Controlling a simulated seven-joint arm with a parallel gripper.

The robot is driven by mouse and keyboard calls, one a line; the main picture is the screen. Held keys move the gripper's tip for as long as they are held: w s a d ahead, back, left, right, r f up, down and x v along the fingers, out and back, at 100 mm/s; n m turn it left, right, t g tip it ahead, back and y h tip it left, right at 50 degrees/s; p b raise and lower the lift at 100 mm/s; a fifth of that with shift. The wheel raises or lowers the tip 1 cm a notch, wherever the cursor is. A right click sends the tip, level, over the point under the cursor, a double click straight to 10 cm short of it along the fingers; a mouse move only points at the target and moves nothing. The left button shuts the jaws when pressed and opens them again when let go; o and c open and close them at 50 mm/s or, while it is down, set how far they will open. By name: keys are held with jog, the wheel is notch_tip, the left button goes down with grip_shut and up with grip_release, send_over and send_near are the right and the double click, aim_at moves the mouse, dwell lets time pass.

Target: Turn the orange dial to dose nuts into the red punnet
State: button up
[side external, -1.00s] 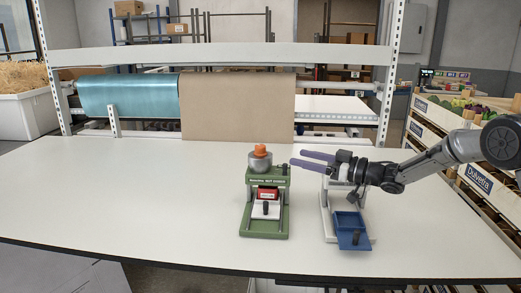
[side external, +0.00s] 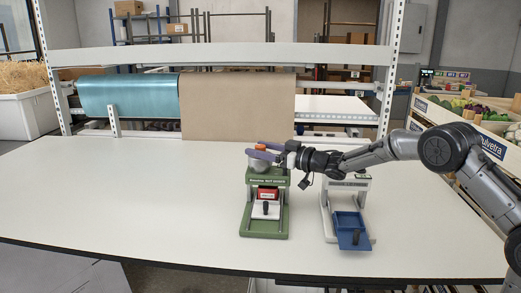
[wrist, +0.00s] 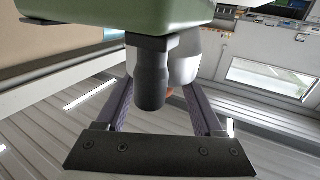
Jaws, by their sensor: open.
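The orange dial (side external: 261,145) sits on top of the grey hopper (side external: 259,165) of the green nut dispenser (side external: 265,225). My gripper (side external: 261,151) is open and level, reaching in from the right, with its purple fingers at the height of the dial. In the wrist view the two fingers (wrist: 155,100) lie on either side of the grey hopper (wrist: 184,62), and a sliver of orange shows between them. Whether the fingers touch the dial cannot be told. The red punnet (side external: 268,193) stands inside the dispenser, below the hopper.
A second, white dispenser (side external: 326,205) with a blue tray (side external: 349,220) stands close on the right, under my arm. The white table (side external: 130,200) is clear to the left. A shelf with blue and brown rolls (side external: 238,105) stands behind. Produce crates (side external: 465,125) are at the right.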

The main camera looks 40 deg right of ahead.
jog(key=shift+w, duration=0.1)
grip_shut()
dwell(0.3)
jog(key=shift+m+h, duration=0.3)
jog(key=shift+h, duration=0.2)
jog(key=shift+a+m+t+h, duration=0.1)
jog(key=shift+m+t+h, duration=0.1)
jog(key=shift+m+h, duration=1.4)
jog(key=shift+a+m+t+h, duration=0.15)
jog(key=shift+m+h, duration=0.75)
jog(key=shift+h, duration=1.4)
jog(key=shift+d+m+g+h, duration=0.1)
jog(key=shift+m+g+h, duration=0.4)
jog(key=shift+m+h, duration=0.8)
jog(key=shift+m+g+h, duration=0.45)
jog(key=shift+m+h, duration=0.35)
jog(key=shift+h, duration=1)
jog(key=shift+d+m+g+h, duration=0.1)
jog(key=shift+m+g+h, duration=0.2)
jog(key=shift+h, duration=0.1)
grip_release()
